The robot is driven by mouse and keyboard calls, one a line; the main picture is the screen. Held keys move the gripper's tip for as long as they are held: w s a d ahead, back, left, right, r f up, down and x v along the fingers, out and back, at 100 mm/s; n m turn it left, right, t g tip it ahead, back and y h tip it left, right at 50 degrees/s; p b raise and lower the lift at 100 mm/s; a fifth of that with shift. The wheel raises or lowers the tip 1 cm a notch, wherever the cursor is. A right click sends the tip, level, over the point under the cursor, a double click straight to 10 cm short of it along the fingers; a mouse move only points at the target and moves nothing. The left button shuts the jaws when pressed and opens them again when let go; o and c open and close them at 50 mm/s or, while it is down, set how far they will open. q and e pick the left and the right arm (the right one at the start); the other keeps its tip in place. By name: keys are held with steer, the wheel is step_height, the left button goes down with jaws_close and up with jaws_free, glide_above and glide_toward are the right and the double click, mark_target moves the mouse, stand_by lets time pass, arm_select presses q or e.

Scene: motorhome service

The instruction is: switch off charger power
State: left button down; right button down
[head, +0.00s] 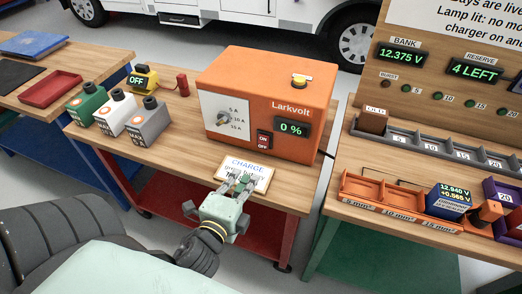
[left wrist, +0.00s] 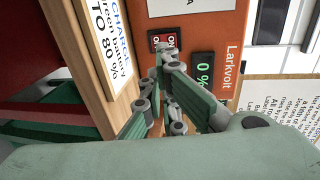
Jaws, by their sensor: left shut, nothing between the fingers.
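The orange Larkvolt charger (head: 270,85) stands on the wooden bench, its display (head: 291,129) reading 0 %. Its red and black ON/OFF switch (head: 263,140) is low on the front face, left of the display. The switch also shows in the left wrist view (left wrist: 163,41), partly behind my fingers. My left gripper (head: 243,183) is shut and empty, in front of the charger over the CHARGE card (head: 257,170). I cannot tell from these views whether the fingertips touch anything. A dial (head: 224,116) sits left of the switch. My right gripper is not in view.
Green (head: 87,107), white (head: 116,114) and grey (head: 148,121) batteries stand left of the charger. A yellow OFF unit (head: 143,78) is behind them. A second bench to the right holds an orange tray (head: 376,190) and a blue meter block (head: 448,200).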

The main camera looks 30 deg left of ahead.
mark_target(264, 146)
arm_select(q)
steer(key=p+x, duration=0.2)
steer(key=x, duration=1)
steer(key=shift+w+a, duration=0.1)
steer(key=shift+w, duration=0.15)
steer(key=shift+w+f, duration=0.15)
steer(key=shift+w, duration=0.2)
steer(key=shift+w+a+f, duration=0.1)
steer(key=shift+w+f, duration=0.05)
steer(key=shift+w, duration=0.05)
